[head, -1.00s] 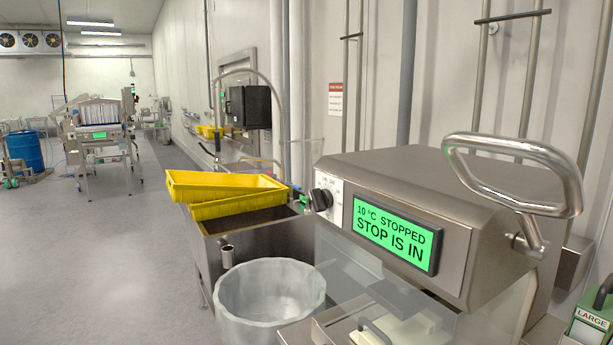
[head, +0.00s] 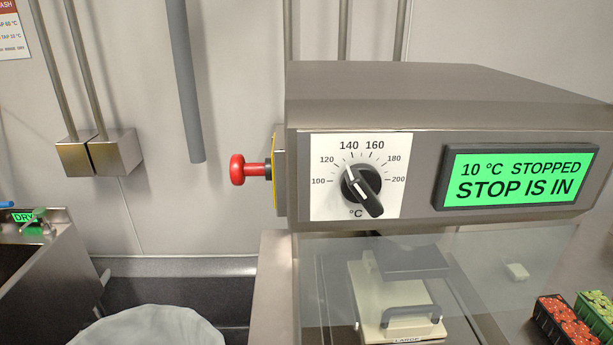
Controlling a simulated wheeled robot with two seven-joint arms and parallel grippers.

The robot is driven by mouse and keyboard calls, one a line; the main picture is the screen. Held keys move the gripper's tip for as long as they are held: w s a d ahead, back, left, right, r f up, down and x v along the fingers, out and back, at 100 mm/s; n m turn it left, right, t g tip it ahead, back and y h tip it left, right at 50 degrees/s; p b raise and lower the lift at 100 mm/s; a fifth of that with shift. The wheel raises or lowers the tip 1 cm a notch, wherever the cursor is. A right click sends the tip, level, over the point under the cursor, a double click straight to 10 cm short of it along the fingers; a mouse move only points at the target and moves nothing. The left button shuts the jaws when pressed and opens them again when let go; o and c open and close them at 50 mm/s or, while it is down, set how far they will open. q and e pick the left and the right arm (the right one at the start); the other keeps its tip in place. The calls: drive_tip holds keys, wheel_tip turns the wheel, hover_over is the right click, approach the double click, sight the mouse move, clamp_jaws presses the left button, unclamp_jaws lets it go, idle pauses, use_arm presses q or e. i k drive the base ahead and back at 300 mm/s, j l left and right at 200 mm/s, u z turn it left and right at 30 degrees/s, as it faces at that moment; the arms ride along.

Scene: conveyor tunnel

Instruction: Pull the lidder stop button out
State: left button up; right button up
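The lidder (head: 450,90) is a grey metal box machine filling the right of the head view. The green display (head: 517,177) reads "10 °C STOPPED" and "STOP IS IN". A black temperature knob (head: 362,188) sits on a white dial between the button and the display. Neither of my grippers shows in the head view.
A clear guard (head: 450,270) hangs below the lidder, with a cream-coloured block with a dark handle (head: 400,300) behind it. Punnets of red fruit (head: 565,325) stand at the lower right. A whitish bin (head: 150,330) and a metal sink (head: 35,265) are at the lower left. Space left of the button is clear up to the wall pipes.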

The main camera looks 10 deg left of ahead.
sight(239, 170)
drive_tip(key=j, duration=0.5)
drive_tip(key=k+j, duration=0.15)
drive_tip(key=j, duration=0.3)
drive_tip(key=k+j+u, duration=0.35)
drive_tip(key=j, duration=0.25)
drive_tip(key=j+u, duration=0.2)
drive_tip(key=k+j+u, duration=0.15)
drive_tip(key=j, duration=0.3)
